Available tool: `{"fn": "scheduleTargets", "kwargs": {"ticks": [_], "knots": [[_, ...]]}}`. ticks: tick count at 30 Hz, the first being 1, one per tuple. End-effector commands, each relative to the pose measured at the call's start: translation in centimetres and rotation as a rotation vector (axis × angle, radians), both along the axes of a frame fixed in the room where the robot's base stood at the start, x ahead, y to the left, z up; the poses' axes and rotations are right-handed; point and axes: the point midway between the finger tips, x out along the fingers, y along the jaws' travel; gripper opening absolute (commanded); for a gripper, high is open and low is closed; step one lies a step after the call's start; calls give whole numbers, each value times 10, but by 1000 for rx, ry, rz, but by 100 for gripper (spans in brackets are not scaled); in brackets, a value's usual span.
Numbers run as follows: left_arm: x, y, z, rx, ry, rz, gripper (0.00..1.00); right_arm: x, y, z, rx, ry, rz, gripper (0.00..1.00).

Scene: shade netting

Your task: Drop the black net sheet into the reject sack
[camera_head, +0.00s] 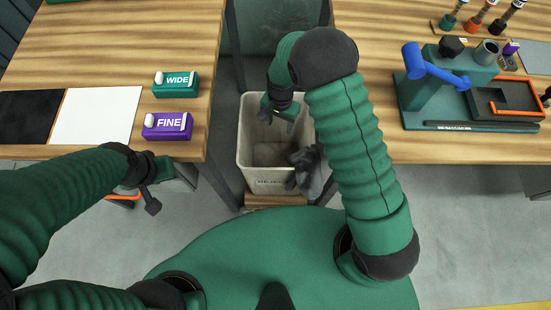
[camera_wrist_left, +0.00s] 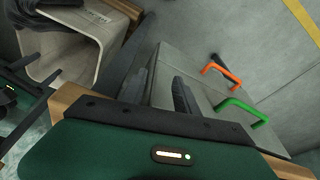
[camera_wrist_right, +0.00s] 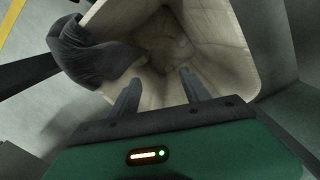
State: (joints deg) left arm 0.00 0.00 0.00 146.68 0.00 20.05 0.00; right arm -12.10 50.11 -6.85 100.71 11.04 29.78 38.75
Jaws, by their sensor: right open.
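The reject sack (camera_head: 249,150), a pale open-topped bin with dark lettering on its front, stands between the two benches. The dark, crumpled net sheet (camera_head: 308,168) hangs over its front right rim, partly inside and partly outside. In the right wrist view, the sheet (camera_wrist_right: 92,52) drapes over the rim at the left of the sack's mouth (camera_wrist_right: 215,45). My right gripper (camera_wrist_right: 158,90) is open and empty above the sack, apart from the sheet. My left gripper (camera_wrist_left: 157,85) looks open and empty, low beside the left bench. The left wrist view shows the sack (camera_wrist_left: 85,55) at upper left.
The left bench holds a teal WIDE block (camera_head: 176,84), a purple FINE block (camera_head: 168,126), and black (camera_head: 27,115) and white (camera_head: 95,115) panels. A green device with a blue handle (camera_head: 435,68) stands on the right bench. Orange (camera_wrist_left: 221,74) and green (camera_wrist_left: 243,110) handles sit near my left gripper.

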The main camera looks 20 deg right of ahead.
Motion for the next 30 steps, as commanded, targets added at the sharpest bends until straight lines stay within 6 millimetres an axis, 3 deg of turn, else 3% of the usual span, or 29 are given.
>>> {"fn": "scheduleTargets", "kwargs": {"ticks": [5, 13, 22, 30], "knots": [[0, 0, 0, 0, 0, 0, 36, 0, 0, 0, 0, 0, 0, 55], [0, 0, 0, 0, 0, 0, 36, 0, 0, 0, 0, 0, 0, 87], [0, 0, 2, 0, 0, 0, 36, 0, 0, 2, 0, 0, 0, 87], [0, 0, 31, 0, 0, 0, 36, 0, 0, 34, 0, -1, 0, 87]]}}
